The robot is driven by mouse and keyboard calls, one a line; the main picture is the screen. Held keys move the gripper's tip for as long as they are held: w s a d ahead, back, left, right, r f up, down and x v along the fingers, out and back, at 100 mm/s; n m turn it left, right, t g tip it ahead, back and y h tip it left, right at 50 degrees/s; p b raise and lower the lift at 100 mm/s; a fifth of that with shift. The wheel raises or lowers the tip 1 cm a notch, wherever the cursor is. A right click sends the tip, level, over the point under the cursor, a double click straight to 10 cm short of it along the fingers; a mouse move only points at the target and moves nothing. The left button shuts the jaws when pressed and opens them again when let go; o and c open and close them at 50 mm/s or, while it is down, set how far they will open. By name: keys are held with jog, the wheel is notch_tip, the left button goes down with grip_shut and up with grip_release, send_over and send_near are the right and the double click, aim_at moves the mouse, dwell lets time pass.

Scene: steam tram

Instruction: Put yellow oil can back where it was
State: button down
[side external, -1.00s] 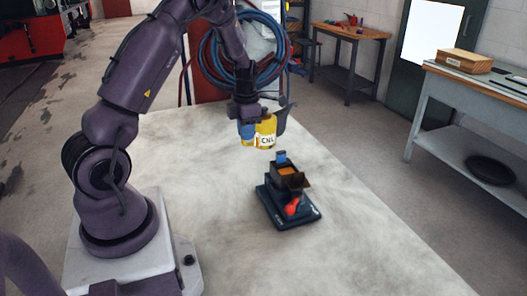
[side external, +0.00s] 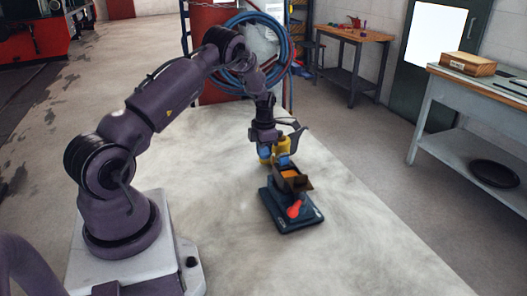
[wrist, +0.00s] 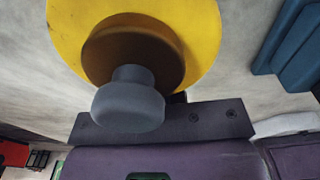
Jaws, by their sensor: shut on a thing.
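The yellow oil can (side external: 281,146) is in my gripper (side external: 273,153), which is shut on it, in the side view. The can is just behind the dark open-topped box, which hides its lower part, so I cannot tell whether it touches the tabletop. In the wrist view the can (wrist: 205,35) fills the top middle as a yellow round shape with a brown ring and a grey knob (wrist: 130,102). The fingertips are not clear in that view.
The dark box (side external: 290,183) with orange contents stands on a dark blue base (side external: 305,217), with a red part (side external: 294,209) at its front. A blue edge (wrist: 292,45) shows right of the can in the wrist view. The pale tabletop (side external: 215,190) is clear around them.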

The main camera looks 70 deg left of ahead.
jog(key=c, duration=1.6)
grip_release()
jog(key=shift+f, duration=0.15)
jog(key=shift+c, duration=0.2)
jog(key=o, duration=0.5)
jog(key=shift+c, duration=0.2)
